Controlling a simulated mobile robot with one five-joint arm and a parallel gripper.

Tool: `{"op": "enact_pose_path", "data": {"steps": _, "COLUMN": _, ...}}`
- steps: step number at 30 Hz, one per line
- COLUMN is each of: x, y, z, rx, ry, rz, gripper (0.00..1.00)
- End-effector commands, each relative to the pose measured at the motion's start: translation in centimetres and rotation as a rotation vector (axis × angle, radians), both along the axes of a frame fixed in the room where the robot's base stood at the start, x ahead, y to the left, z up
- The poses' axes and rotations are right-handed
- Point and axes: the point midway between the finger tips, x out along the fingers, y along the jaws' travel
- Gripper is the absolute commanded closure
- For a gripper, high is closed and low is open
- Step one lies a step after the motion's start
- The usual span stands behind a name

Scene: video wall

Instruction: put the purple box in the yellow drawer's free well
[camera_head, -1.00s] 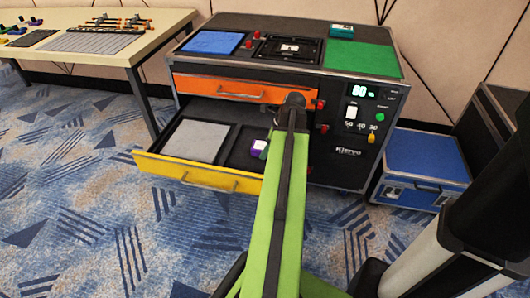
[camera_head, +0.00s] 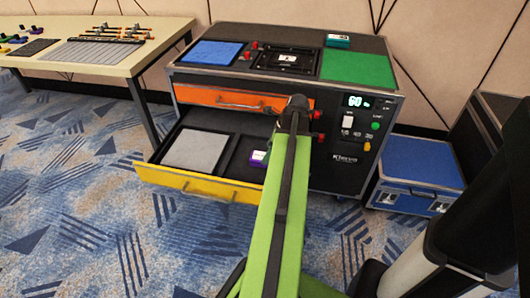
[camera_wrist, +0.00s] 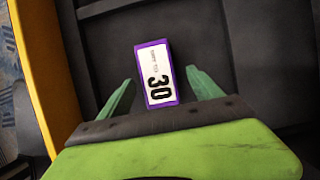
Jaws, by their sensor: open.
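The purple box (camera_wrist: 174,97) has a white label reading 30 and lies on the dark floor of the yellow drawer's right well in the wrist view. It also shows in the head view (camera_head: 258,158), partly beside my green arm. My gripper (camera_wrist: 159,82) is open, with one green finger on each side of the box and visible gaps between. The yellow drawer (camera_head: 190,183) is pulled out below the orange drawer. Its left well holds a grey panel (camera_head: 196,150). My arm hides the right end of the drawer and my gripper in the head view.
The orange drawer (camera_head: 225,97) is above, looking nearly shut. The cabinet top carries a blue pad (camera_head: 211,52), a green pad (camera_head: 356,66) and a teal box (camera_head: 338,41). A blue case (camera_head: 420,165) stands to the right, a table (camera_head: 130,62) to the left. Patterned floor in front is clear.

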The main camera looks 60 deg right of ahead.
Motion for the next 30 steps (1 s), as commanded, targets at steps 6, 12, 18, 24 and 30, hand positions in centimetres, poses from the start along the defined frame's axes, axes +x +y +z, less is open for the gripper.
{"op": "enact_pose_path", "data": {"steps": 6, "x": -1.9, "y": -0.6, "z": 6.0, "rx": -0.001, "ry": 0.000, "rz": -0.001, "gripper": 0.26}}
{"op": "enact_pose_path", "data": {"steps": 12, "x": -2.8, "y": -0.9, "z": 7.6, "rx": 0.000, "ry": 0.000, "rz": -0.001, "gripper": 0.26}}
{"op": "enact_pose_path", "data": {"steps": 18, "x": -2.9, "y": -0.9, "z": 7.3, "rx": 0.000, "ry": 0.000, "rz": 0.000, "gripper": 0.26}}
{"op": "enact_pose_path", "data": {"steps": 24, "x": -2.8, "y": -0.9, "z": 7.3, "rx": 0.000, "ry": 0.000, "rz": 0.000, "gripper": 0.26}}
{"op": "enact_pose_path", "data": {"steps": 30, "x": -0.3, "y": 0.5, "z": 7.3, "rx": 0.000, "ry": 0.000, "rz": 0.049, "gripper": 0.26}}
